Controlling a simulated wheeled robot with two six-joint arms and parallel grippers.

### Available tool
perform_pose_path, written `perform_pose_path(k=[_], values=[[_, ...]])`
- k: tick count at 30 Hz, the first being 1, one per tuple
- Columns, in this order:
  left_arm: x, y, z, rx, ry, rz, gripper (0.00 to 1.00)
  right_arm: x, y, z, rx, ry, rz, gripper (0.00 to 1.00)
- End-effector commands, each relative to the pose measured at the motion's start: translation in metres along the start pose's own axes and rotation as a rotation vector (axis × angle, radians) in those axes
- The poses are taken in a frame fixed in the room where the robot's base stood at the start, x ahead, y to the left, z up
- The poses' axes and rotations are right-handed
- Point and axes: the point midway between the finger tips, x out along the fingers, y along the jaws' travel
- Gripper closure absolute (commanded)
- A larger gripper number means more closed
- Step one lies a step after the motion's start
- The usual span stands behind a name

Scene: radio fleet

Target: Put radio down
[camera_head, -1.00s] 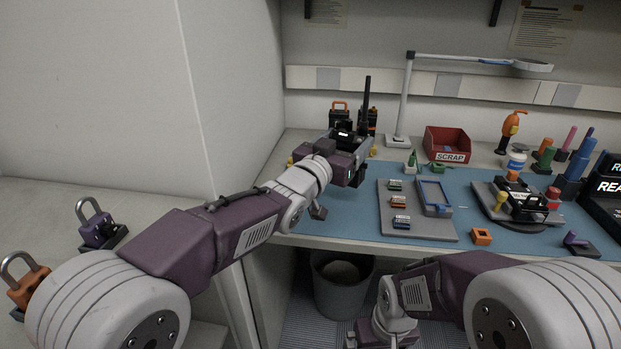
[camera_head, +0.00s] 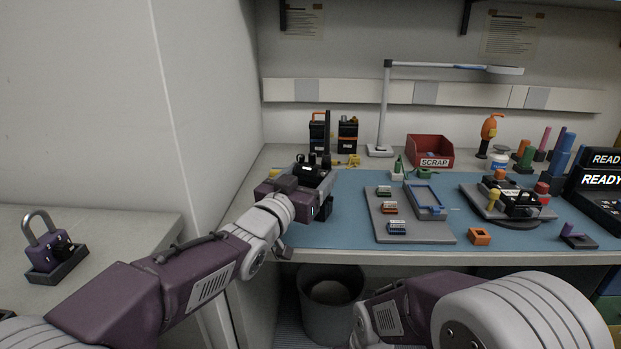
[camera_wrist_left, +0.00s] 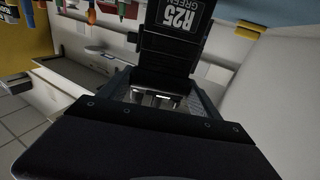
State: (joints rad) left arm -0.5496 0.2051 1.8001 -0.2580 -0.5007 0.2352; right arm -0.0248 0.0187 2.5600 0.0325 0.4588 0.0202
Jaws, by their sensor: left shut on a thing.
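My left gripper (camera_head: 318,182) is shut on a black radio with an upright antenna (camera_head: 327,134), at the left end of the blue mat (camera_head: 345,230). In the left wrist view the radio (camera_wrist_left: 172,48) is between the jaws and bears the label "R25 GREEN". The arm hides much of its body in the head view, and I cannot tell whether its base touches the mat. My right arm enters at the bottom, but its gripper is out of view.
Two black units, one with an orange handle (camera_head: 318,134), stand behind the gripper. A lamp (camera_head: 381,150) and a red scrap bin (camera_head: 430,151) are to their right. A grey tray (camera_head: 425,236) with small blocks and a round turntable (camera_head: 520,220) lie on the mat.

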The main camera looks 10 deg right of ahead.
Motion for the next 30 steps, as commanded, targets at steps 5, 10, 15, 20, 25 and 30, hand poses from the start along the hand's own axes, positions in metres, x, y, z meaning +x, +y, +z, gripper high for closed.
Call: perform_pose_path(k=[5, 10, 15, 20, 25, 30], values=[[0.0, 0.0, 0.002, 0.0, -0.001, 0.0, 0.06, 0.002, 0.0, 0.0, 0.0, 0.0, 0.0, 0.0], [0.0, 0.0, 0.002, 0.0, 0.0, 0.0, 0.06, 0.002, 0.0, 0.0, 0.0, 0.0, 0.0, 0.0], [-0.002, 0.0, -0.004, 0.0, 0.0, 0.0, 0.06, -0.004, 0.0, 0.0, 0.0, 0.0, 0.0, 0.0], [-0.034, 0.0, -0.003, 0.0, -0.001, -0.001, 0.06, -0.006, 0.0, -0.001, 0.0, 0.0, 0.0, 0.0], [-0.064, 0.0, -0.003, 0.0, 0.001, -0.001, 0.06, -0.01, 0.0, -0.001, 0.0, 0.0, 0.0, 0.0], [-0.075, 0.0, -0.001, 0.001, -0.001, 0.0, 0.06, -0.01, 0.0, -0.001, 0.0, 0.0, 0.0, 0.0]])
